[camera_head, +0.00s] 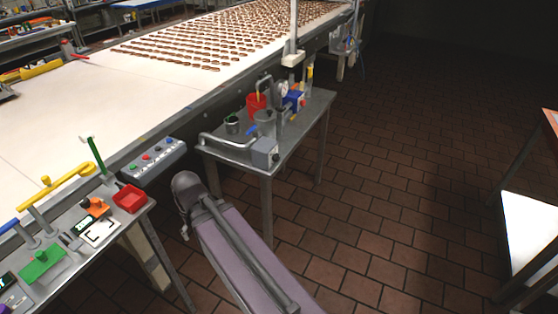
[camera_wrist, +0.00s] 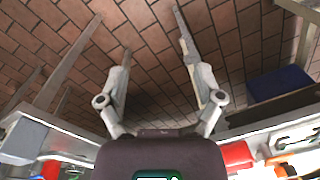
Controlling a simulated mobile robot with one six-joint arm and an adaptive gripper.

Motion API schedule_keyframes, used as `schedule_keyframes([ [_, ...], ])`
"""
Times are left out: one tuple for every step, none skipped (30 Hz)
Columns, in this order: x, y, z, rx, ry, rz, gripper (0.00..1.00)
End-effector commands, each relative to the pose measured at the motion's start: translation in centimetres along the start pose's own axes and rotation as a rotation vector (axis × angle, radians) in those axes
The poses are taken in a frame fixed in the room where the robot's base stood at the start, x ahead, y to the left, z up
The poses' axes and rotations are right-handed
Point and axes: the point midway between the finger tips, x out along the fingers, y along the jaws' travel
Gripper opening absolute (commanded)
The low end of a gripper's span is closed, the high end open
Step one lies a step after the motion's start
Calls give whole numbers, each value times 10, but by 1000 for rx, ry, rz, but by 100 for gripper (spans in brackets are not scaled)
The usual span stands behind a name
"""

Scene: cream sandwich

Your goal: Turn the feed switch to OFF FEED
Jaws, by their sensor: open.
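A grey box with a dark knob (camera_head: 265,153) sits at the near corner of the small metal table in the head view.
The small metal table (camera_head: 222,154) holds cups, a gauge and pipes. A workbench at lower left carries a red tray (camera_head: 130,199) and tools. The conveyor (camera_head: 75,115) runs behind with rows of sandwiches. Brick floor (camera_head: 390,190) is open to the right.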

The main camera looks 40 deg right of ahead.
Motion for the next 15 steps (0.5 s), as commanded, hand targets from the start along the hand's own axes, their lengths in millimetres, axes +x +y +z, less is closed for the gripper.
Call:
schedule_keyframes([
  [7,5,-5,38,2,-20,85],
  [10,7,-8,63,3,-36,85],
  [14,11,-11,102,5,-58,85],
  [16,14,-14,133,6,-78,85],
  [19,17,-18,167,7,-97,85],
  [23,22,-22,214,8,-125,85],
  [26,26,-25,250,9,-148,85],
  [29,30,-29,288,9,-172,85],
  [32,35,-34,340,10,-203,85],
  [34,40,-37,379,10,-226,85],
  [37,44,-40,417,10,-250,85],
  [39,50,-45,468,9,-282,85],
  [41,55,-49,506,9,-306,85],
  [43,59,-52,543,8,-331,85],
  [45,66,-57,594,7,-363,85],
])
